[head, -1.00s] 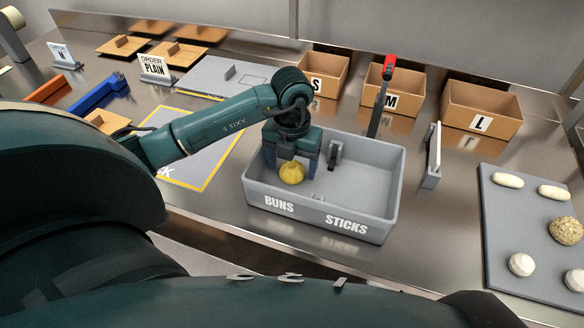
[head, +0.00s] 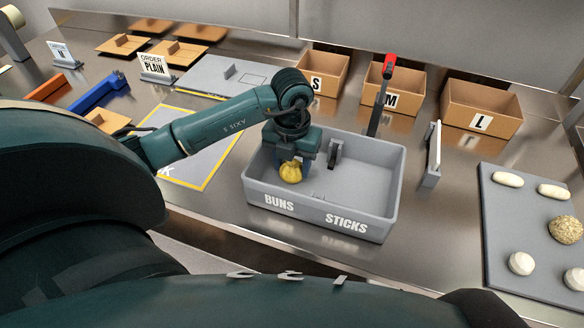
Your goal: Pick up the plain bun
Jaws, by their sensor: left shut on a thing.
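The plain bun (head: 291,173) is a round yellow piece in the part of the grey bin marked BUNS (head: 279,203). My left gripper (head: 291,166) reaches down into that part from above and is shut on the bun, its fingers at the bun's sides. The bun's top is partly hidden by the gripper. I cannot tell whether the bun still touches the bin floor. My right gripper is not in view.
The STICKS part (head: 360,190) looks empty. Cardboard boxes S (head: 322,80), M (head: 394,101) and L (head: 481,117) stand behind. A grey tray (head: 545,215) with several dough pieces lies at right. A red-topped lever (head: 379,98) stands behind the bin.

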